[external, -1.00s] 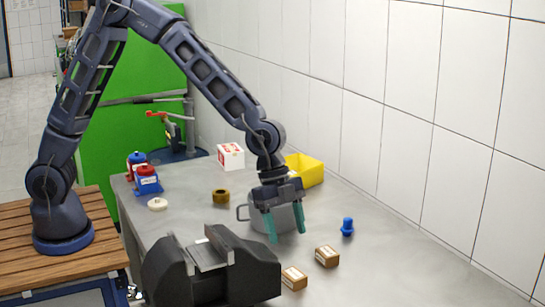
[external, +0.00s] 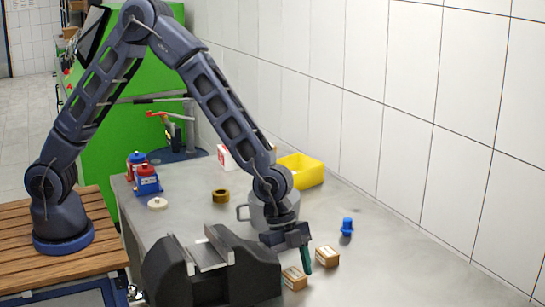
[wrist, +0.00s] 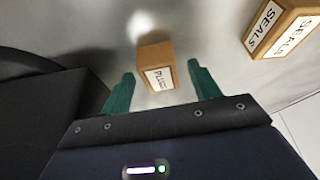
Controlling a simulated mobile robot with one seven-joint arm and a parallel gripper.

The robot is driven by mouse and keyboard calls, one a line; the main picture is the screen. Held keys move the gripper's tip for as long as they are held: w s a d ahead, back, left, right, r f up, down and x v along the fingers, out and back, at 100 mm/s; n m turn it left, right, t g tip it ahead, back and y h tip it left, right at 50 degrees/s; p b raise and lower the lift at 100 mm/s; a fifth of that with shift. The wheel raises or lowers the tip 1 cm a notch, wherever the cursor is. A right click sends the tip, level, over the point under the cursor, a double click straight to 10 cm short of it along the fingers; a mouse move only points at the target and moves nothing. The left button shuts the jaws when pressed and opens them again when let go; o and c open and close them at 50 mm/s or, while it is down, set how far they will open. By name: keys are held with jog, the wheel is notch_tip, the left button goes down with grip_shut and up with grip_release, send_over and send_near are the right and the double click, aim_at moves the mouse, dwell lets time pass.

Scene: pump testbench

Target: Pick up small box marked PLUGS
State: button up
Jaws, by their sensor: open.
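The small box marked PLUGS (wrist: 157,66) is brown with a white label and lies between and just ahead of my fingertips in the wrist view. My gripper (wrist: 160,88) is open and empty, with green fingers, one on each side of the box. I cannot tell from these views how high the fingertips are above the bench.
A similar box marked SEALS (wrist: 285,30) lies to the right; it also shows in the external view (external: 327,257). The dark vise (external: 210,268) is close on the left. A blue part (external: 347,227), a grey pot (external: 258,215) and a yellow bin (external: 301,171) stand farther back.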

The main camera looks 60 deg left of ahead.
jog(key=shift+d+f, duration=0.15)
jog(key=shift+f, duration=0.15)
jog(key=c, duration=1.1)
jog(key=shift+r, duration=0.1)
